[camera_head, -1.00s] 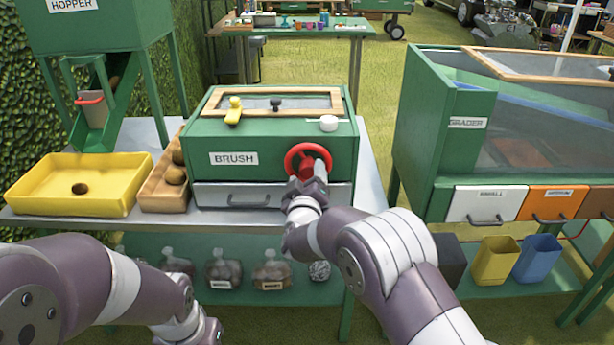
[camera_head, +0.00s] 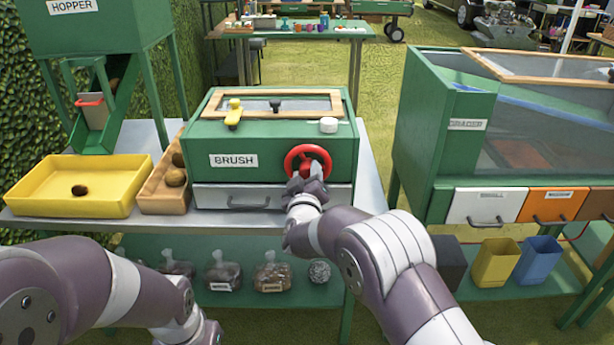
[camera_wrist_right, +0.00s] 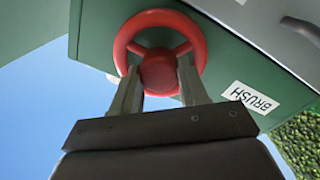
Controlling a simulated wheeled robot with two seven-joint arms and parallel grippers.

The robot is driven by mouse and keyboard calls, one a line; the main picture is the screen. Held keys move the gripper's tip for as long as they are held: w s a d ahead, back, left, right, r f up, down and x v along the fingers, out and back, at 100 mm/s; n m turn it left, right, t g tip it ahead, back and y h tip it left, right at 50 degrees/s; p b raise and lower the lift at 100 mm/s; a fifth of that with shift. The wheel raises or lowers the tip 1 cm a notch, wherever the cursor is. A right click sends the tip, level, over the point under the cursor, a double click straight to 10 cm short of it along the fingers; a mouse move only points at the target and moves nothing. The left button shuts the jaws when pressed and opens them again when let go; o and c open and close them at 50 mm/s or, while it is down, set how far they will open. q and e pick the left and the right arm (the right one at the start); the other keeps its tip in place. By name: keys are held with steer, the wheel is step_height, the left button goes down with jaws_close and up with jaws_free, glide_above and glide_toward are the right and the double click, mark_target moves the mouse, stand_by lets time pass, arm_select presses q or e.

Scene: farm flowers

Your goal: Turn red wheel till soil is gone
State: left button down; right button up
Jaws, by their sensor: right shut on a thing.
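The red wheel (camera_head: 292,160) is on the front of the green box labelled BRUSH (camera_head: 214,144). The wheel also shows in the right wrist view (camera_wrist_right: 127,38), with spokes and a round red hub. My right gripper (camera_head: 307,172) is at the wheel. In the right wrist view its two fingers (camera_wrist_right: 158,82) lie on either side of the hub, inside the rim, and are shut on the wheel. My left arm comes in at the lower left, and its fingertips do not show clearly. No soil can be made out through the dark window in the box lid (camera_head: 285,103).
A yellow tray (camera_head: 90,208) with a brown lump and a wooden tray (camera_head: 160,203) stand left of the box. A grey drawer (camera_head: 325,196) lies below the wheel. The green grader (camera_head: 425,130) stands at the right, across a gap of grass.

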steer(key=m+b, duration=0.1)
steer(key=m, duration=0.2)
steer(key=shift+f+m, duration=0.1)
steer(key=shift+m, duration=0.3)
steer(key=m+b, duration=0.1)
steer(key=m, duration=0.2)
steer(key=shift+d+m+b, duration=0.1)
steer(key=shift+m+b, duration=0.25)
steer(key=shift+m, duration=0.05)
steer(key=m+b, duration=0.2)
steer(key=m, duration=0.1)
steer(key=shift+f, duration=0.1)
steer(key=shift+d+m+y+b, duration=0.1)
steer(key=shift+m+y+b, duration=0.2)
steer(key=shift+m+b, duration=3.75)
steer(key=shift+d+m+y+b, duration=0.1)
steer(key=shift+m+y+b, duration=0.2)
steer(key=shift+m+b, duration=3.75)
steer(key=shift+m+p, duration=0.65)
steer(key=shift+m, duration=0.25)
